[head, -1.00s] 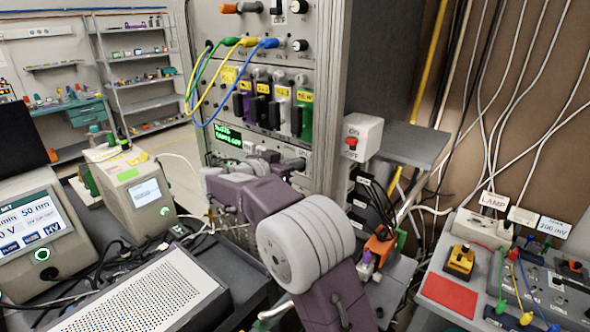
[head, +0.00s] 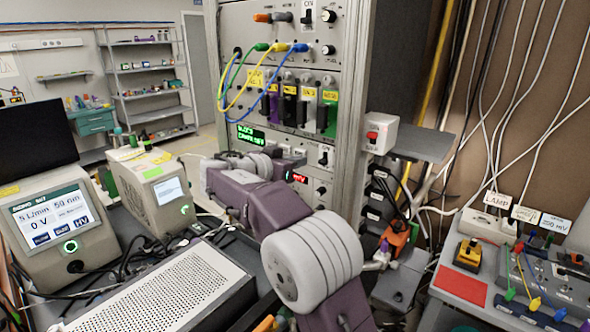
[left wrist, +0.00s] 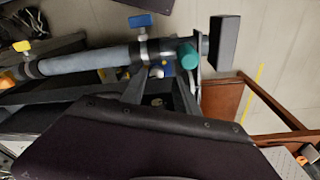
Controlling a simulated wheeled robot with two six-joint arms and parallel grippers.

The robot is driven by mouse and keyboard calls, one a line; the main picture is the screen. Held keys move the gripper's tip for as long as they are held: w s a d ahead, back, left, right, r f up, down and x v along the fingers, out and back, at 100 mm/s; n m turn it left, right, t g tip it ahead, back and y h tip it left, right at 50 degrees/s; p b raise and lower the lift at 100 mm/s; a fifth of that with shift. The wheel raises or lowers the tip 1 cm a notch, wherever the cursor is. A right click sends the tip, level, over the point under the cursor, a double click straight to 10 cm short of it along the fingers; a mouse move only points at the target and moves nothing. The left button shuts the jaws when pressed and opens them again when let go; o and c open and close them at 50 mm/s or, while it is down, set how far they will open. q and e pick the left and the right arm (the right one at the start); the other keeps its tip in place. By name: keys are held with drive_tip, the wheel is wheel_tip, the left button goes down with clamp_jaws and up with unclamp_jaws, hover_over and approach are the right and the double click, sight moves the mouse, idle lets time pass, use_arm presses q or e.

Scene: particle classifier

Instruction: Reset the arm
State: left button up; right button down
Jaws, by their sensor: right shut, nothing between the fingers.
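My right arm rises from the bottom middle of the head view and bends up and left in front of the instrument rack (head: 352,110). Its gripper (head: 290,162) is at the far end, before the rack's lower panels. It is shut with nothing held, and its fingertips are hard to make out. My left gripper is out of the head view. In the left wrist view, its two dark fingers (left wrist: 160,92) stand apart with no object held between them. A grey pipe (left wrist: 90,60) with blue and yellow valve handles passes beyond them.
A touchscreen device (head: 52,218) and a beige box (head: 152,185) stand at the left, with a perforated metal box (head: 155,292) before them. Yellow, green and blue cables hang on the rack. A red switch box (head: 380,133) and a bench with a red pad (head: 460,288) are at the right.

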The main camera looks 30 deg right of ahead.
use_arm(q)
drive_tip(key=shift+w+d, duration=0.1)
drive_tip(key=shift+d, duration=0.05)
use_arm(e)
drive_tip(key=shift+d, duration=0.35)
drive_tip(key=shift+a, duration=0.1)
